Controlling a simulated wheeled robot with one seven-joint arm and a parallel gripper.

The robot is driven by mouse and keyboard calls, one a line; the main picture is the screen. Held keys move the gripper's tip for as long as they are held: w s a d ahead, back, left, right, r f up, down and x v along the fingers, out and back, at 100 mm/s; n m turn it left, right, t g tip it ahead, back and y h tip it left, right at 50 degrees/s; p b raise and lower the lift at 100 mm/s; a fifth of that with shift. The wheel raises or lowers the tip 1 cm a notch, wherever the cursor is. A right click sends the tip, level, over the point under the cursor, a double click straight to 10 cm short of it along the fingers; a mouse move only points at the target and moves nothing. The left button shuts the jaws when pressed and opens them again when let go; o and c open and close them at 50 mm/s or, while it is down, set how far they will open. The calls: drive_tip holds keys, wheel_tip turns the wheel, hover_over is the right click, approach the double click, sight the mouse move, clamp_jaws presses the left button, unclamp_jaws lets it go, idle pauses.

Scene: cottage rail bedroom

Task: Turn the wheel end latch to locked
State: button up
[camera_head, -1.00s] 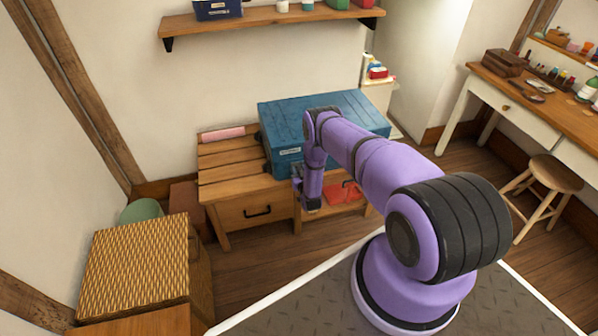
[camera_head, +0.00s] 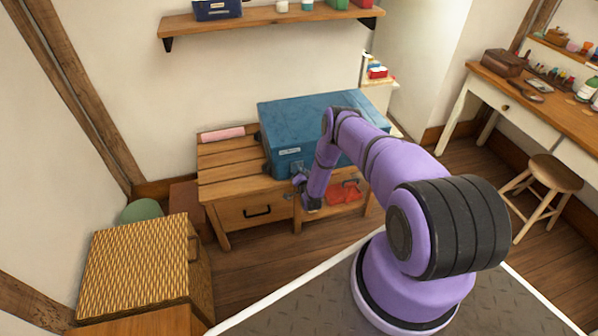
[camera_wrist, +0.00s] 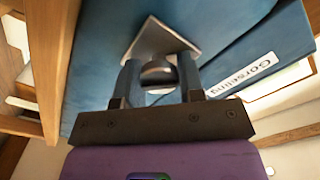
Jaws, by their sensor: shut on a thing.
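A blue case (camera_head: 318,112) lies on the wooden bench, and its front face shows in the wrist view (camera_wrist: 95,45). In the wrist view, a grey metal plate (camera_wrist: 150,30) is on the case with a dark rounded latch knob (camera_wrist: 157,72) below it. My gripper (camera_wrist: 158,78) has one finger on each side of this knob and is shut on it. In the head view my gripper (camera_head: 299,187) is at the lower front edge of the case, and it hides the latch there. The latch's marked positions cannot be read.
The wooden bench (camera_head: 225,183) has a drawer and an open shelf with a red item (camera_head: 343,192). A pink roll (camera_head: 222,134) lies left of the case. A woven basket (camera_head: 135,265) stands front left, a stool (camera_head: 553,175) at right. Floor between is open.

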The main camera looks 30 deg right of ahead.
drive_tip(key=m, duration=0.4)
drive_tip(key=shift+d+m, duration=0.15)
drive_tip(key=shift+m, duration=0.15)
drive_tip(key=shift+f+m, duration=0.15)
drive_tip(key=shift+m, duration=2.15)
drive_tip(key=o, duration=0.9)
drive_tip(key=shift+s, duration=0.1)
drive_tip(key=v, duration=1)
drive_tip(key=shift+s, duration=0.35)
